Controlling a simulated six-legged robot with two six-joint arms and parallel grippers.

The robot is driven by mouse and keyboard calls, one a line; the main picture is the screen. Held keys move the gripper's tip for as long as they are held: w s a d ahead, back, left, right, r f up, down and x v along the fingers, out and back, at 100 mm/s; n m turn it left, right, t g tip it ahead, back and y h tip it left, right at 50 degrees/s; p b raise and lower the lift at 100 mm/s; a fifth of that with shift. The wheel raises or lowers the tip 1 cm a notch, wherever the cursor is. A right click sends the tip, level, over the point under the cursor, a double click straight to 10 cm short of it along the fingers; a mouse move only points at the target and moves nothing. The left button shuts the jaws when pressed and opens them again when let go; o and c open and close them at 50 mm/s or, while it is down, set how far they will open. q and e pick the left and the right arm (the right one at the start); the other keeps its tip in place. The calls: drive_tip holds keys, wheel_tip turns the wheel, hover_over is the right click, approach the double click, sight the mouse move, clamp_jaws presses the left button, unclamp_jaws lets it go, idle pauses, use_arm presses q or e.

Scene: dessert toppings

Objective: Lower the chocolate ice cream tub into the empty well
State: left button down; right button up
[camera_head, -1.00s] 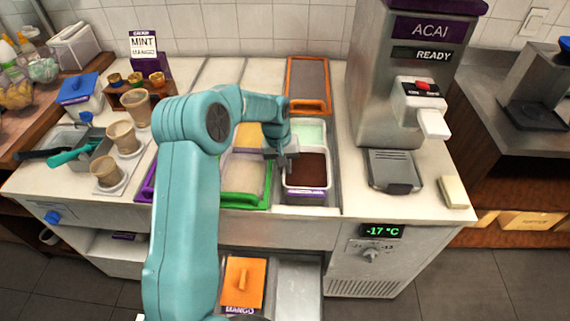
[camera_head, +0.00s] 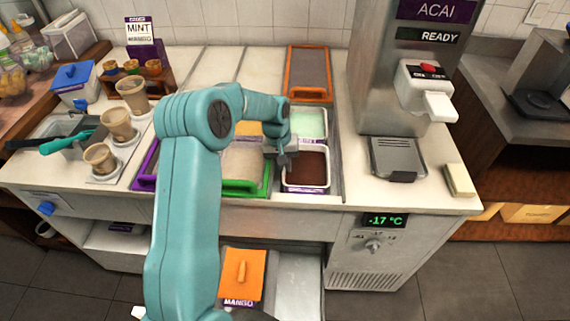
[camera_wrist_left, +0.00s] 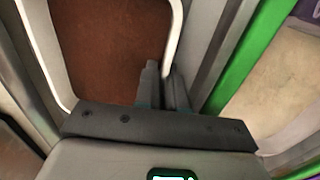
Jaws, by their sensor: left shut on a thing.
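The chocolate ice cream tub (camera_head: 306,168) is a white-rimmed rectangular tub with dark brown contents, at the front right of the counter's row of wells. It sits within the well opening, its rim near counter level. Part of a purple label shows below its front rim. My left gripper (camera_head: 284,159) is shut on the tub's left rim. In the left wrist view the two fingers (camera_wrist_left: 165,88) pinch the white rim of the tub (camera_wrist_left: 110,45). The tub's bottom is hidden, so I cannot tell whether it touches the well floor. My right gripper is not in view.
A mint-green tub (camera_head: 308,122) sits just behind. A green-framed tub (camera_head: 242,187) is close on the left. An orange-framed lid (camera_head: 309,70) lies at the back. The acai machine (camera_head: 400,90) stands to the right. Cups (camera_head: 118,125) stand at the left.

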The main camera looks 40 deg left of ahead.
use_arm(q)
drive_tip(key=c, duration=1.1)
unclamp_jaws()
drive_tip(key=shift+d, duration=0.1)
drive_tip(key=shift+c, duration=0.2)
drive_tip(key=shift+s+f, duration=0.1)
drive_tip(key=shift+s, duration=0.05)
drive_tip(key=shift+a+r, duration=0.2)
drive_tip(key=shift+r, duration=0.25)
wheel_tip(320, 180, up, 16)
drive_tip(key=s+a, duration=0.1)
drive_tip(key=shift+a+f, duration=0.2)
